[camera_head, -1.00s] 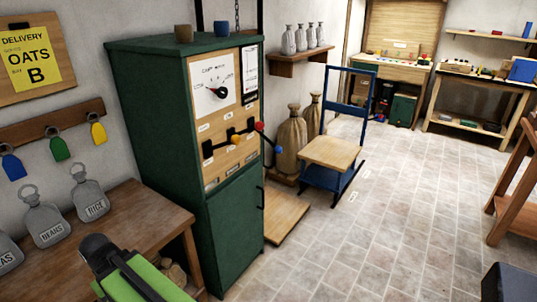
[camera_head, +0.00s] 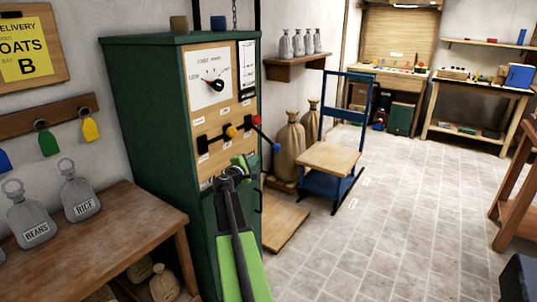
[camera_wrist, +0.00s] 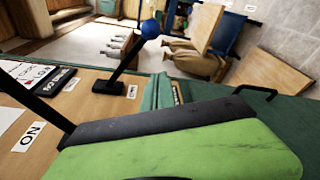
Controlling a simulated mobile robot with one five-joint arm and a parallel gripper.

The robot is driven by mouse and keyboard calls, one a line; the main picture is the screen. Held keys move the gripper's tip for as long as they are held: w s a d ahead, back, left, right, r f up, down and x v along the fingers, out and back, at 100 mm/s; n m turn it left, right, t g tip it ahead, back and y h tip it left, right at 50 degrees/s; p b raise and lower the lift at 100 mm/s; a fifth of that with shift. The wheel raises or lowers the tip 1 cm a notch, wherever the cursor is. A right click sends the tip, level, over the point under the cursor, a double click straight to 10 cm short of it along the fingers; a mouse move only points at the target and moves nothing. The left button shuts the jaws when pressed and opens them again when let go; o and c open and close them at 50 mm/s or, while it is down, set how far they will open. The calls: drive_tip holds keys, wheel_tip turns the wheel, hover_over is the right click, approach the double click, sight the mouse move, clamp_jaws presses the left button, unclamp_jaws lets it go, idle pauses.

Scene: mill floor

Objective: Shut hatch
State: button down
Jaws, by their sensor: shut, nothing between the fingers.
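The green cabinet (camera_head: 150,130) stands left of centre in the head view, with a wooden control panel on its front. A lever with a blue knob (camera_head: 276,147) points down to the right. A red knob (camera_head: 255,120) and a yellow knob (camera_head: 231,131) sit left of it. The panel labels are too small to read here, so I cannot tell which part is the hatch control. My gripper (camera_head: 241,164) is shut and empty, in front of the panel just below the knobs. It hides part of the panel and lower door. The wrist view shows the blue knob (camera_wrist: 150,28) beyond my gripper.
A wooden bench (camera_head: 110,230) with grey weights stands left of the cabinet. A low wooden platform (camera_head: 287,225) lies at its right foot. A blue-framed trolley (camera_head: 325,160) and sacks (camera_head: 288,150) stand beyond. The tiled floor to the right is open.

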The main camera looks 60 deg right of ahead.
sight(264, 136)
drive_tip(key=w+d+f+b, duration=0.1)
drive_tip(key=w+d, duration=0.1)
drive_tip(key=d, duration=0.8)
drive_tip(key=s, duration=0.1)
drive_tip(key=s+r+p, duration=0.1)
drive_tip(key=s, duration=0.1)
drive_tip(key=shift+s+a+r+p, duration=0.4)
